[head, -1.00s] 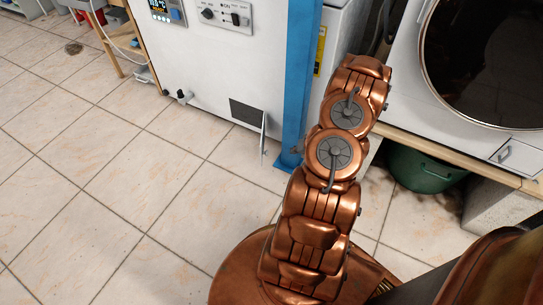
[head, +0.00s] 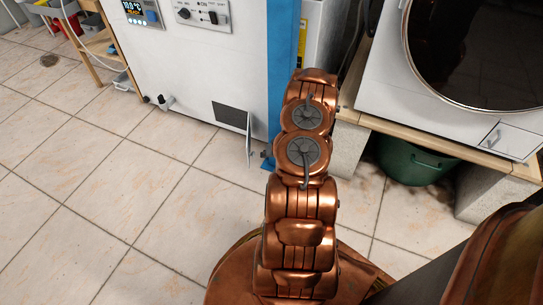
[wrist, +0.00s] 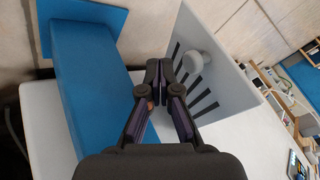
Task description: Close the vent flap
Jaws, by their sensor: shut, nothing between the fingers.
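The vent flap (head: 249,137) stands swung open at the right side of a dark vent opening (head: 227,115), low on a white cabinet. In the wrist view the flap is a pale panel (wrist: 228,82) with dark slots and a round white knob (wrist: 193,62), sticking out from the cabinet face. My gripper (wrist: 160,72) is shut and empty. Its fingertips are between the blue post and the flap, close to the flap's slotted face; I cannot tell whether they touch it. In the head view my own arm hides the gripper.
A blue post (head: 282,70) stands just right of the flap and shows large at left in the wrist view (wrist: 90,90). A worktop (head: 440,148) with a round-doored machine (head: 385,85) and a green tub (head: 415,163) below are at right.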

